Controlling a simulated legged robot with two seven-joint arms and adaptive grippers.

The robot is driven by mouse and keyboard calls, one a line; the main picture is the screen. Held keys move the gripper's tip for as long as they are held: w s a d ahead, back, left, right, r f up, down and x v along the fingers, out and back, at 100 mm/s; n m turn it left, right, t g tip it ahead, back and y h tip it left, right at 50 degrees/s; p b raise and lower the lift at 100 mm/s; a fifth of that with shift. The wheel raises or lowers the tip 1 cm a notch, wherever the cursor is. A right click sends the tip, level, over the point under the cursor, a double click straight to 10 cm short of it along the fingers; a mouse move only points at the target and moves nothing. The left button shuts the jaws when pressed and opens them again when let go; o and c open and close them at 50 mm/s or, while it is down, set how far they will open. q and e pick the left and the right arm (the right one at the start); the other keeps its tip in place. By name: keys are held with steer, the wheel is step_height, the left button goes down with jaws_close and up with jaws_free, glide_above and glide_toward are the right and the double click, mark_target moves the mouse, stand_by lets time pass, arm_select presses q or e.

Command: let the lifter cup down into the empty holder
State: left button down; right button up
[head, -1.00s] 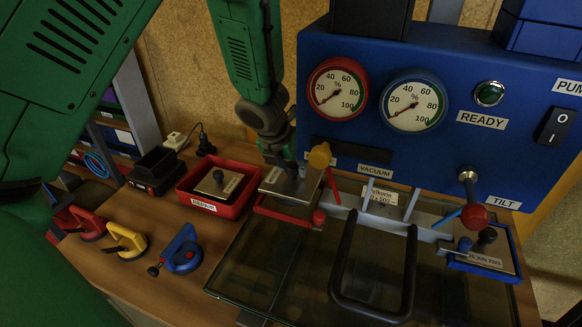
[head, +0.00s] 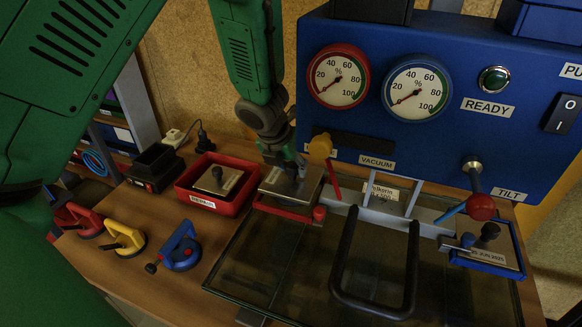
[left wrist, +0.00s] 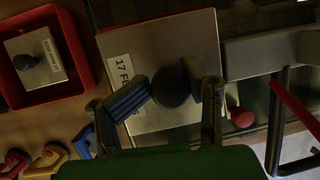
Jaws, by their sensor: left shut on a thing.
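The lifter cup is a square metal plate (head: 300,190) with a dark knob and a label starting "17 FEB"; it also shows in the left wrist view (left wrist: 150,60). My left gripper (head: 288,166) is shut on its knob, with one finger on each side of the knob in the left wrist view (left wrist: 176,88). The holder is a red frame (head: 284,212) at the left end of the grey lifter beam. The plate is over it and hides its inside. I cannot tell whether they touch. My right gripper is not in view.
A second cup (head: 476,254) sits at the blue holder on the right. A red REPAIR tray (head: 230,208) with another plate stands to the left. Red, yellow and blue hand lifters lie on the bench. The blue gauge panel (head: 440,155) rises behind.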

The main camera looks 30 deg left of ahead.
mark_target(290, 180)
arm_select(q)
steer(key=shift+f+b, duration=1.8)
steer(key=shift+f, duration=0.15)
steer(key=c, duration=0.6)
jaws_free()
steer(key=shift+r, duration=0.1)
steer(key=shift+s+r, duration=0.1)
steer(key=shift+r, duration=0.25)
steer(key=v, duration=1.1)
steer(key=shift+d, duration=0.15)
